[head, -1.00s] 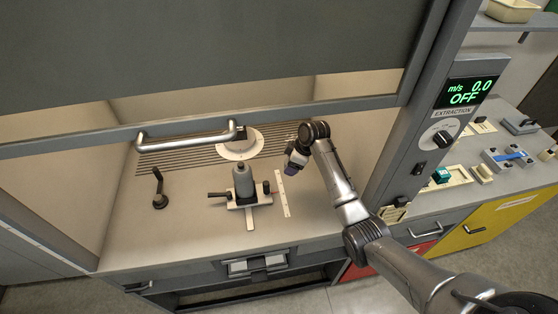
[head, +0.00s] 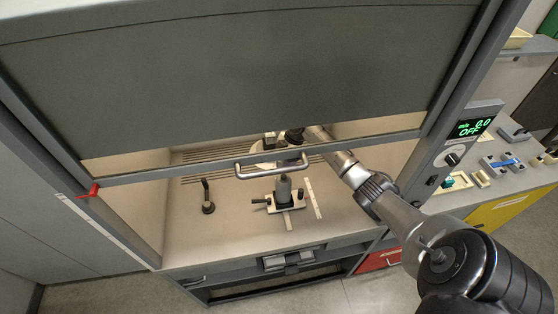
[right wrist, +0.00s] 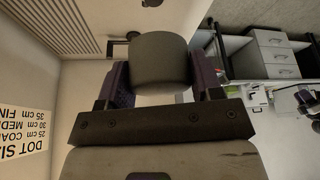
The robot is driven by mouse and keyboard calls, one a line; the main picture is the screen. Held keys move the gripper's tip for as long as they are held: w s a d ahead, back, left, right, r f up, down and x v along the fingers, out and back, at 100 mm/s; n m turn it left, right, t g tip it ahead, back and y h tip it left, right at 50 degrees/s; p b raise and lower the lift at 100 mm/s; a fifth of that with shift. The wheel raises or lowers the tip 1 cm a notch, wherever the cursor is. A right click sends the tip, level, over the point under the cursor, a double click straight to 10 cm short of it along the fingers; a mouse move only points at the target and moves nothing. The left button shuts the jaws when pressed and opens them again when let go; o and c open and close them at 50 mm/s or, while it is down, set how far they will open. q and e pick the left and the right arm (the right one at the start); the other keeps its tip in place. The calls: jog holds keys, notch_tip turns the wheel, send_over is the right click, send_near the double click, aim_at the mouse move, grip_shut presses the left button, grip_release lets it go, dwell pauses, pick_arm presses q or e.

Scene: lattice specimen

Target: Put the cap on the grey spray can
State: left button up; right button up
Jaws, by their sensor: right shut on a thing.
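The grey spray can (head: 284,189) stands upright in a white holder (head: 300,204) on the hood's worktop, with its narrower top upward. My right gripper (right wrist: 161,78) is shut on a dark grey cap (right wrist: 160,58), with a purple-lined finger on each side of it. In the head view, my right arm reaches into the hood, and its gripper is behind the sash's lower edge and handle, beyond the can. The fingers and the cap are mostly hidden there. My left gripper is not in view.
The sash (head: 240,75) hangs above the opening, with a bar handle (head: 272,170) in front. A dark crank-like post (head: 207,197) stands to the left, and a white strip (head: 313,198) lies right of the holder. The front left worktop is clear.

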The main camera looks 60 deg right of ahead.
jog(key=shift+f+b, duration=1)
jog(key=shift+f, duration=0.15)
jog(key=shift+f+b, duration=1.35)
jog(key=shift+f, duration=0.05)
jog(key=o, duration=0.4)
jog(key=shift+c, duration=0.2)
jog(key=c, duration=0.3)
jog(key=shift+c, duration=0.2)
jog(key=shift+f, duration=0.1)
